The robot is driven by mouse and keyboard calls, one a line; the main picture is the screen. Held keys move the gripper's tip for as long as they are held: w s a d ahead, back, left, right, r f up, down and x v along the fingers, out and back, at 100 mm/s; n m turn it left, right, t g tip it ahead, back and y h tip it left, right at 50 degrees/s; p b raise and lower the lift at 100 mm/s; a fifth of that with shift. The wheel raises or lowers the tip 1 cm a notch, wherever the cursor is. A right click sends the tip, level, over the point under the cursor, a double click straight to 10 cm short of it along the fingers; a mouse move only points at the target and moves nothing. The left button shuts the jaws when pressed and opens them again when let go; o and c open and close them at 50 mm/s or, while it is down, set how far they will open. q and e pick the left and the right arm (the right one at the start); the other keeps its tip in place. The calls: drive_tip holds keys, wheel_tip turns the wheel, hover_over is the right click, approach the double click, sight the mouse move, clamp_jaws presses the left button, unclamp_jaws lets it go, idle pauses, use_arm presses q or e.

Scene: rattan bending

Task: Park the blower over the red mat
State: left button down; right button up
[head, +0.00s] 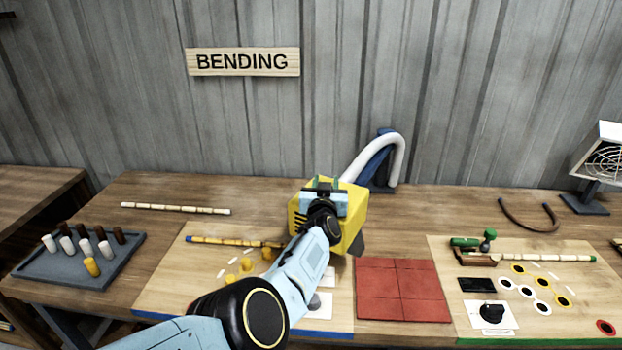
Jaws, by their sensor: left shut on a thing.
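The blower (354,208) is a yellow box with a dark part at its lower right. My left gripper (324,187) is shut on it at the top, and my left arm hides part of its front. The blower is left of and behind the red mat (402,290), over the back right of the left wooden board. I cannot tell how far above the surface it is. The red mat is a flat square with grid lines, and it is bare. My right gripper is out of view.
A white hose (397,150) arches from behind the blower to a blue stand (374,168). The right board (444,262) holds rings and a green clamp (489,238). A peg tray (80,262) stands left.

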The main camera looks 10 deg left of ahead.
use_arm(q)
drive_tip(key=shift+d, duration=0.1)
drive_tip(key=c, duration=1.4)
unclamp_jaws()
drive_tip(key=o, duration=0.4)
drive_tip(key=shift+w+f, duration=0.1)
drive_tip(key=shift+o, duration=0.2)
